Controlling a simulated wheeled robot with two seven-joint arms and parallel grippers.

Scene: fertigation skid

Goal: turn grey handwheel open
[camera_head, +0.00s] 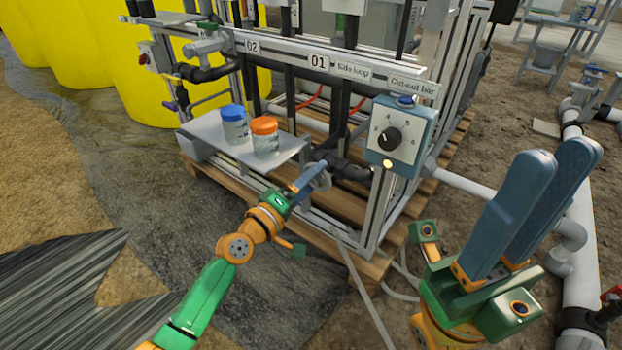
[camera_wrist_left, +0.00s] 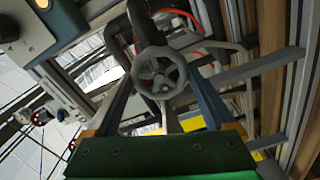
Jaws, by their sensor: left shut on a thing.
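The grey handwheel (camera_wrist_left: 159,72) is a small spoked wheel on a dark pipe. In the left wrist view it sits between my left gripper's two blue-grey fingers. My left gripper (camera_head: 306,180) is shut on the wheel's rim. In the head view the grey handwheel (camera_head: 322,181) is partly hidden by the fingers, low on the skid's front below the dial box. My right gripper (camera_head: 563,178) is at the right, close to the camera, its blue fingers pointing up and apart with nothing visible between them.
A blue-grey dial box (camera_head: 400,137) is mounted above and right of the handwheel. A blue-lidded jar (camera_head: 234,124) and an orange-lidded jar (camera_head: 265,136) stand on a grey shelf (camera_head: 207,132). White pipes (camera_head: 577,270) run along the right. Open ground lies at the front left.

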